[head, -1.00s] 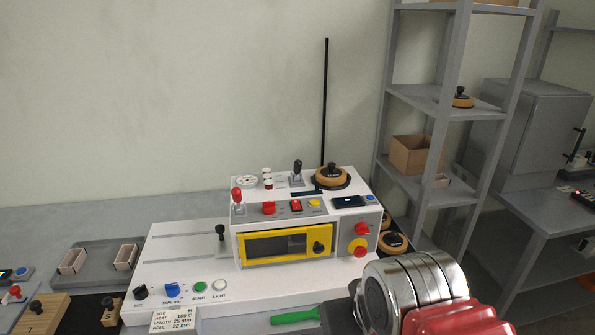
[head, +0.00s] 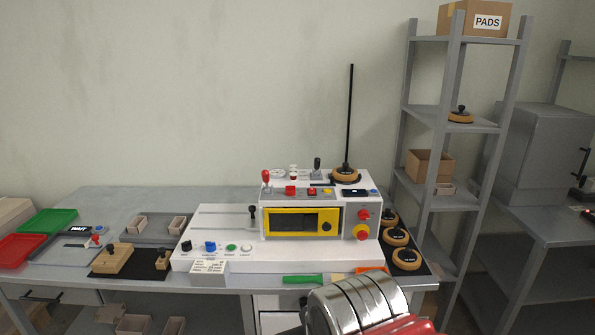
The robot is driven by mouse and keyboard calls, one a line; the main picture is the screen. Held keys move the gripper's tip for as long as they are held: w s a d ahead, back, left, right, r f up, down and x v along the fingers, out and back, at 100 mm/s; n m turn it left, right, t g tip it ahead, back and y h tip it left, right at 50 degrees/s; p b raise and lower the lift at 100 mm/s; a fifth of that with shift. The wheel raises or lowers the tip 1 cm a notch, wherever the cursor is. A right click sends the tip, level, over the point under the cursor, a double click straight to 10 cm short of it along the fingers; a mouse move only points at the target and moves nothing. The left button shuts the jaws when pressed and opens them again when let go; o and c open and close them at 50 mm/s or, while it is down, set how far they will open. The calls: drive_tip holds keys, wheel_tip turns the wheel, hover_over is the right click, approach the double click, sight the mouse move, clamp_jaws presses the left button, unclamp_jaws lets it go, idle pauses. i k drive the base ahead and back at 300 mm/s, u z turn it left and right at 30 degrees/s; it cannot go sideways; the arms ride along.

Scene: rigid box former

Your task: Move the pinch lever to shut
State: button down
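The white box-forming machine (head: 222,262) stands on the grey bench. Three levers show on it. A red-knobbed lever (head: 266,176) stands at the left of its top panel. A dark-knobbed lever (head: 317,165) stands on a grey base at the back of the top. A black-knobbed lever (head: 253,212) stands at the left side of the yellow-framed window (head: 340,221). I cannot read which one is marked as the pinch lever, and its setting is too small to tell. My chrome and red arm shows at the bottom, right of centre; my gripper's fingers are out of view.
A green-handled tool (head: 303,279) lies at the bench's front edge. Several wooden discs with black knobs (head: 395,236) lie to the machine's right. Small trays, boxes and a wooden block (head: 112,258) are on the left. A grey shelf rack (head: 449,148) stands at the right.

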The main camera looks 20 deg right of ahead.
sight(317, 161)
drive_tip(key=u, duration=0.2)
drive_tip(key=k, duration=0.5)
drive_tip(key=u, duration=0.55)
drive_tip(key=i, duration=1.25)
drive_tip(key=z, duration=0.25)
